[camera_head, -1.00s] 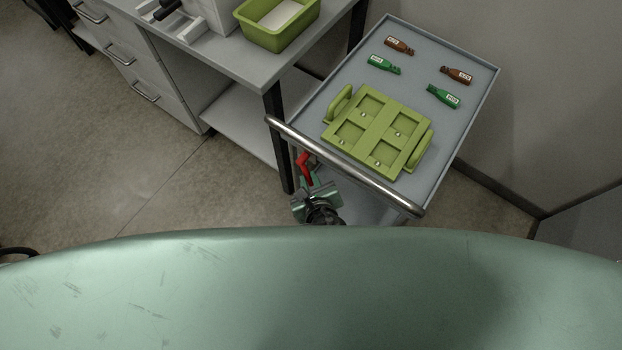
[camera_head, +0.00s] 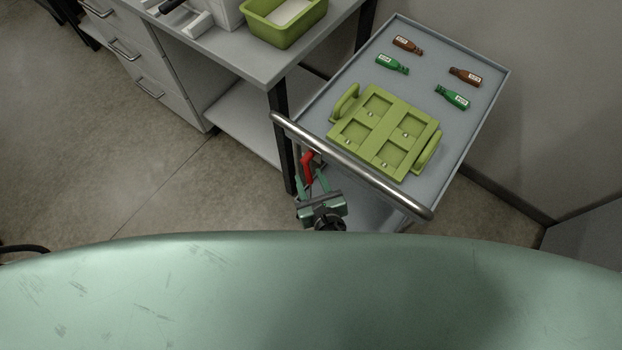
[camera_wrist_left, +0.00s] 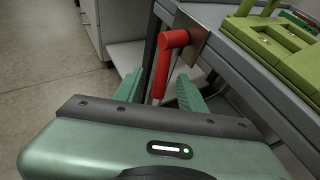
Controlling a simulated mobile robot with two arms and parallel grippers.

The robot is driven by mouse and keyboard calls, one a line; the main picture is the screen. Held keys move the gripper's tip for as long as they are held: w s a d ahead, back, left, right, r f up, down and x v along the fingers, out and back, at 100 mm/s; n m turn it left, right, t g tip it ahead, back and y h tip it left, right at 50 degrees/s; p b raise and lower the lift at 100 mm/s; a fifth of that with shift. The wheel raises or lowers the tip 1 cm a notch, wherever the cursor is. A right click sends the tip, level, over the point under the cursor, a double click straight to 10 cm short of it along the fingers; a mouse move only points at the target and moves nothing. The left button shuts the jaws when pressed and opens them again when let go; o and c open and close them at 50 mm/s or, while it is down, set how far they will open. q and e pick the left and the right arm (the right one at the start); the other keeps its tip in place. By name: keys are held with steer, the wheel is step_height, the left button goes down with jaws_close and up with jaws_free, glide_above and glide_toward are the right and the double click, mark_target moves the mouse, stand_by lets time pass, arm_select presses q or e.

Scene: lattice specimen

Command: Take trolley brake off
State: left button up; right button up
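The trolley (camera_head: 330,104) stands at the right with a steel push handle (camera_head: 350,163) along its near edge. Its red brake lever (camera_head: 308,166) hangs below the left part of that handle. In the left wrist view the red lever (camera_wrist_left: 163,72) has a thick top and a shaft pointing down. My left gripper (camera_head: 311,184) is at the lever, below the handle. In the wrist view its two green fingers (camera_wrist_left: 159,92) are apart, with the lever's lower shaft showing between them. I cannot tell whether they touch it. My right gripper is not in view.
A green holder with two handles (camera_head: 385,132) and several brown and green bottle-shaped pieces (camera_head: 452,97) lie on the trolley top. A grey bench (camera_head: 262,62) with a green bin (camera_head: 284,38) stands close on the left. Open floor (camera_head: 150,170) lies at the left.

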arm_select(q)
steer(key=shift+s+d, duration=0.1)
steer(key=shift+s+d+r+p, duration=0.2)
steer(key=shift+s+r+p, duration=0.2)
steer(key=shift+s+p, duration=0.2)
steer(key=p+v, duration=0.2)
steer(key=v, duration=0.2)
steer(key=shift+s+p, duration=0.25)
steer(key=shift+p, duration=0.15)
steer(key=shift+d, duration=0.1)
